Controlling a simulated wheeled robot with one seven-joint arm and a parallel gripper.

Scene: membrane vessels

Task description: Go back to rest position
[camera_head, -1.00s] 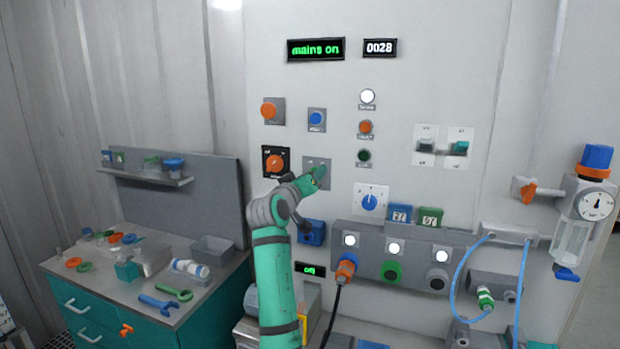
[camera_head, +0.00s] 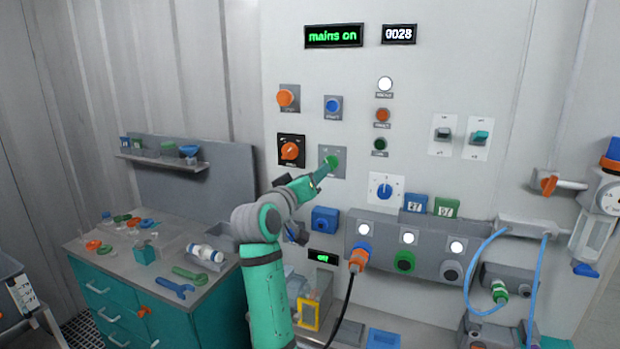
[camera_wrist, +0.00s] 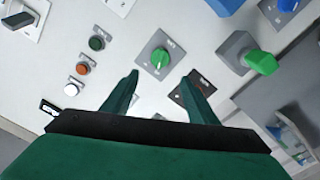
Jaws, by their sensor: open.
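My gripper (camera_head: 318,180) is at the end of my green arm, in front of the white control panel (camera_head: 420,80). In the wrist view my gripper (camera_wrist: 160,95) has its two dark green fingers spread wide, with nothing between them. A green knob (camera_wrist: 160,58) on a grey plate lies beyond the fingertips, apart from them. In the head view this green knob (camera_head: 333,162) shows just past my gripper. The panel's display (camera_head: 333,36) reads "mains on" and a counter (camera_head: 399,34) reads 0028.
A workbench (camera_head: 100,245) with wrenches and small parts stands at the left. A socket box (camera_head: 420,250) with an orange plug (camera_head: 359,259) and black cable juts from the panel. Blue hoses (camera_head: 478,265) hang at the right. An orange-handled valve (camera_head: 549,184) is also there.

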